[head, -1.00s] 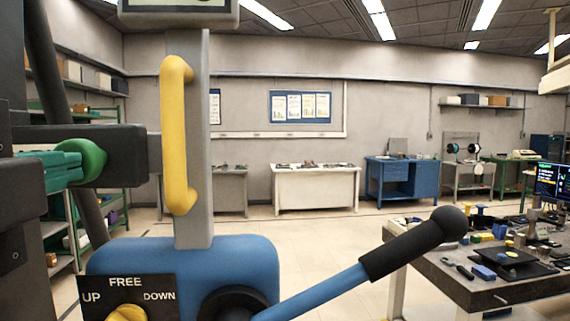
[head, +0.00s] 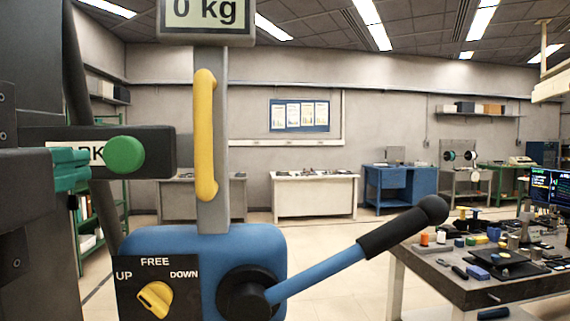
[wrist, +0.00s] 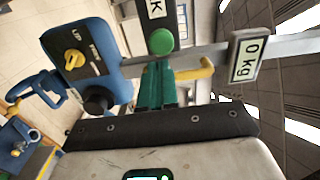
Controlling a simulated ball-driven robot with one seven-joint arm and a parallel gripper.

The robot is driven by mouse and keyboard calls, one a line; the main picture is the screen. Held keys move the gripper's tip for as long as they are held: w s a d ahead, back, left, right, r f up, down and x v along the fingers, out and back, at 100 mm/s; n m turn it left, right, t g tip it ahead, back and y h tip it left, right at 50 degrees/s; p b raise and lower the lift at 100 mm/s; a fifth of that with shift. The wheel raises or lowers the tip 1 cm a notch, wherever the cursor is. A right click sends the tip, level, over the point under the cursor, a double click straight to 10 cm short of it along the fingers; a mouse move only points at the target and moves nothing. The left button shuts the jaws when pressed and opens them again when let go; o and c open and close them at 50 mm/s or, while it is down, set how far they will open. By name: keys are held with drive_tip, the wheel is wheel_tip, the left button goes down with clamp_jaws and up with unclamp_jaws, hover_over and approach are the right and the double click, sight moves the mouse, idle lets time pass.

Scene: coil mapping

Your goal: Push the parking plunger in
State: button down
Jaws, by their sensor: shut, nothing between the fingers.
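The parking plunger is a round green knob (head: 125,155) on a black bar (head: 160,140) at the left of the head view. Part of a white label ending in "RK" shows left of it. The knob also shows in the wrist view (wrist: 160,42), just beyond my fingertips. My gripper (head: 82,168) has teal fingers, shut and empty, left of and slightly below the knob in the head view. In the wrist view my fingers (wrist: 160,80) point at the knob. I cannot tell how far the plunger stands out of the bar.
A blue housing (head: 210,255) carries a yellow FREE/UP/DOWN dial (head: 155,299) and a lever (head: 350,252) reaching right. A yellow handle (head: 205,135) is on the grey post, below a "0 kg" display (head: 207,14). A cluttered bench (head: 440,275) stands at right.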

drive_tip(key=b+v, duration=0.1)
drive_tip(key=v, duration=0.5)
drive_tip(key=shift+s, duration=0.35)
drive_tip(key=shift+d, duration=0.15)
